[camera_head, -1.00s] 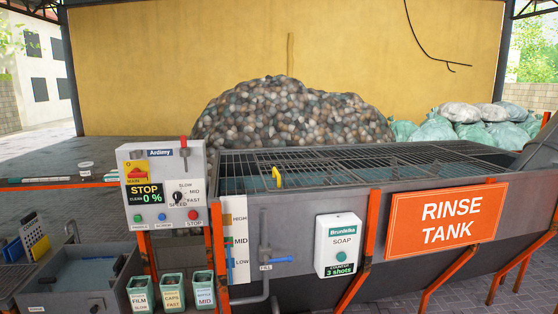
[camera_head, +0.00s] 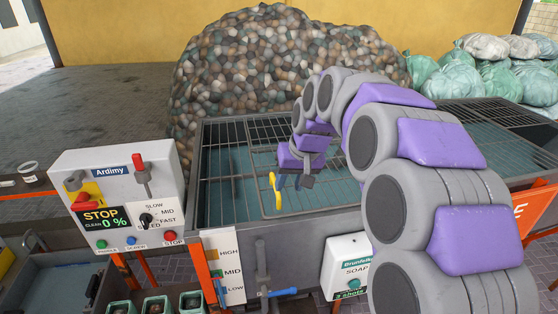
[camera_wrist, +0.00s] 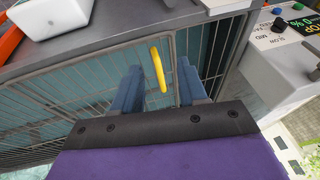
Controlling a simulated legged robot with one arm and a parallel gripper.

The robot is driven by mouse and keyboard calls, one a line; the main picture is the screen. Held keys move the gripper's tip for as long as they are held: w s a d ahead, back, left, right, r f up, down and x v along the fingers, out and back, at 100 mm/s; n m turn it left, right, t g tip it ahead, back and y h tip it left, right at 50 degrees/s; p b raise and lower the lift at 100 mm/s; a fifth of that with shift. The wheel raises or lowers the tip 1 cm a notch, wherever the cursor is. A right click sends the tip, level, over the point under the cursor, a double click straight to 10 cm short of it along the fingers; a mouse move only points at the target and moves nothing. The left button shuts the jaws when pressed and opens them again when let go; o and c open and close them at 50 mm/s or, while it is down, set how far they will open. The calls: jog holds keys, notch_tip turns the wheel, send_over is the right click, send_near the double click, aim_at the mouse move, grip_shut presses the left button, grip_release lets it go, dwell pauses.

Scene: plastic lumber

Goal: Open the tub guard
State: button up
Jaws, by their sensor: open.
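The tub guard (camera_head: 238,137) is a dark wire grid lying flat and closed over the rinse tank, with bluish water below. Its yellow handle (camera_head: 275,191) stands up near the front edge of the grid. My gripper (camera_head: 290,182) is over the guard, just right of the handle in the head view. In the wrist view my gripper (camera_wrist: 155,85) shows two blue-grey fingers spread apart. The yellow handle (camera_wrist: 158,70) appears between and just beyond them. I cannot tell whether either finger touches it. The jaws hold nothing.
The control box (camera_head: 120,205) with a red lever stands left of the tank. The soap dispenser (camera_head: 348,262) and blue-handled fill valve (camera_head: 270,290) are on the tank front. A pebble-like heap (camera_head: 270,65) rises behind. Small bins (camera_head: 155,304) stand below the control box.

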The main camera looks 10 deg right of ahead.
jog(key=w+d+r+t+p, duration=0.1)
jog(key=w+d+r+p, duration=0.15)
jog(key=w+r, duration=0.35)
jog(key=x, duration=1.1)
jog(key=w+p+x, duration=0.1)
jog(key=x, duration=0.5)
jog(key=shift+w, duration=0.1)
jog(key=shift+w+f, duration=0.2)
jog(key=shift+f, duration=0.3)
jog(key=shift+c, duration=0.2)
jog(key=shift+a, duration=0.15)
jog(key=c, duration=0.3)
grip_shut()
